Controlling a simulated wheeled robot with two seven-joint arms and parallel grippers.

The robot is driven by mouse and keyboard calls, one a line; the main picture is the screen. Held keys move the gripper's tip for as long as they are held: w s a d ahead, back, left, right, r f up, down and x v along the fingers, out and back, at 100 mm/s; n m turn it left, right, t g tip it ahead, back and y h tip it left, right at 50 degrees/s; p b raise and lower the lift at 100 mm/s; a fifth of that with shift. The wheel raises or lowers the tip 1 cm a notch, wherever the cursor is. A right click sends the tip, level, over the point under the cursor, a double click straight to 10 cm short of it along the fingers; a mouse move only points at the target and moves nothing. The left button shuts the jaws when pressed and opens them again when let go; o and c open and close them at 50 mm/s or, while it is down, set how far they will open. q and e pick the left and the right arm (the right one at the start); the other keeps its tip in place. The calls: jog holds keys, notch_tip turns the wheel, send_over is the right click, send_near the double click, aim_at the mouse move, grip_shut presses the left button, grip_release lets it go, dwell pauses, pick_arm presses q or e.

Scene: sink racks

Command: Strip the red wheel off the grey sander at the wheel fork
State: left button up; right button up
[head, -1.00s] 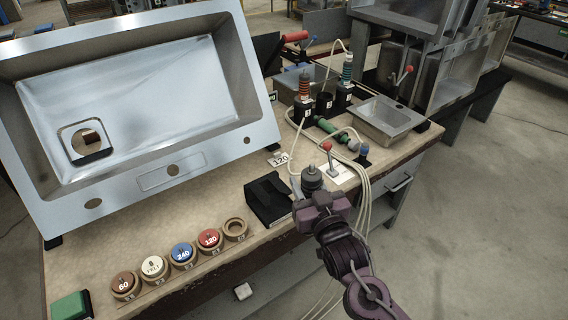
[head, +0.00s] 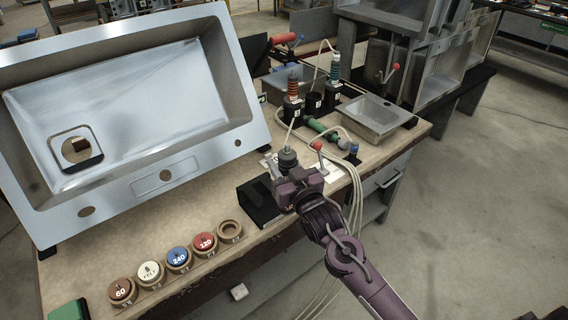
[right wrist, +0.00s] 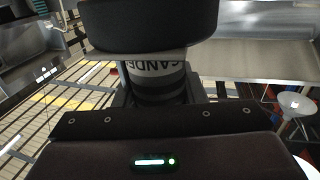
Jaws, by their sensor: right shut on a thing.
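My right gripper (head: 288,175) is shut on the grey sander (head: 288,158), held upright over the bench, just right of and behind the black wedge-shaped box (head: 262,198). The right wrist view shows the sander's body (right wrist: 155,68), with a partly readable label, black bands and a broad dark part above. No red wheel shows on the sander; its underside is hidden. A red disc marked 120 (head: 205,242) sits in a round holder on the bench's front edge. I cannot make out which fixture is the wheel fork. My left gripper is not in view.
A large tilted metal sink (head: 120,100) fills the left. Brown, white and blue discs and an empty ring holder (head: 229,230) line the front edge. A red-knobbed lever (head: 318,147), cables and two banded tools stand behind and right. A small sink (head: 376,117) is at back right.

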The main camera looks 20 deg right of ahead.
jog(key=f+b, duration=0.1)
jog(key=f, duration=0.1)
jog(key=w+f+b, duration=0.1)
jog(key=f+b, duration=0.2)
jog(key=f, duration=0.1)
jog(key=shift+w+a+f, duration=0.25)
jog(key=shift+w+a, duration=0.1)
jog(key=shift+w+a+r+b, duration=0.1)
jog(key=shift+w+a, duration=0.1)
jog(key=shift+w, duration=0.35)
jog(key=shift+w+a+r+b, duration=0.1)
jog(key=shift+w+a+b, duration=0.1)
jog(key=shift+w, duration=0.35)
jog(key=shift+w+a+r+b, duration=0.1)
jog(key=shift+w+a, duration=0.1)
jog(key=shift+w, duration=0.35)
jog(key=shift+p, duration=0.7)
jog(key=w+a+b, duration=0.2)
jog(key=w+b, duration=0.1)
jog(key=w, duration=0.4)
jog(key=shift+a+b, duration=0.3)
jog(key=shift+b, duration=0.1)
dwell(0.5)
jog(key=shift+r+p, duration=0.65)
dwell(0.8)
